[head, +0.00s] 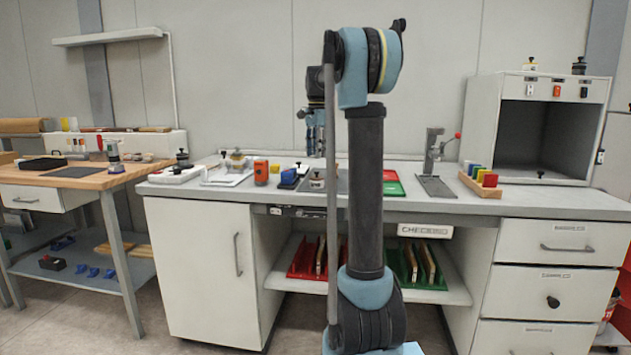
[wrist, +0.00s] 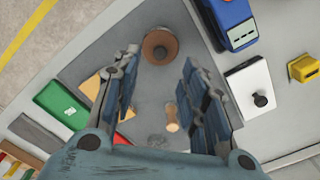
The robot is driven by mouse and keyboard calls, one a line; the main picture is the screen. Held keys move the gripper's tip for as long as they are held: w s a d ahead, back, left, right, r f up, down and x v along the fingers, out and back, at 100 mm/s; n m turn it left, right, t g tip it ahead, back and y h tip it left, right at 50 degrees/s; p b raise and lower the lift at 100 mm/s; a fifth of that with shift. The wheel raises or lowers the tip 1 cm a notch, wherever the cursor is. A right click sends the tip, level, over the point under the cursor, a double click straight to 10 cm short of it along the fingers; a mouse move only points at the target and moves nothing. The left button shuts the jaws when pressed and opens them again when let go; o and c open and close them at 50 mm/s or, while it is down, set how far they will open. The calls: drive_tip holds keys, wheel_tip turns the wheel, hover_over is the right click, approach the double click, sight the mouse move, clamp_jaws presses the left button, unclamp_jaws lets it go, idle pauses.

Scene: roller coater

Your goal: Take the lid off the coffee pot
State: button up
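My gripper (wrist: 159,68) is open and empty in the wrist view, its two blue-grey fingers wide apart and pointing down at the bench. A round brown piece with a small dark centre (wrist: 160,47) lies just beyond the fingertips, apart from them; it may be the coffee pot seen from above. In the head view my gripper (head: 316,148) hangs above the middle of the grey bench. I cannot tell for sure which vessel is the coffee pot.
A tan cylinder (wrist: 172,116) lies between the fingers' lines. A blue box (wrist: 238,28), a white plate with a black knob (wrist: 252,92) and a green tray (wrist: 62,105) lie around. An orange can (head: 261,172) and a lever stand (head: 433,165) are on the bench.

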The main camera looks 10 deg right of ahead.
drive_tip(key=shift+w+f, duration=0.15)
drive_tip(key=shift+f, duration=3.85)
drive_tip(key=c, duration=0.8)
drive_tip(key=shift+o, duration=0.2)
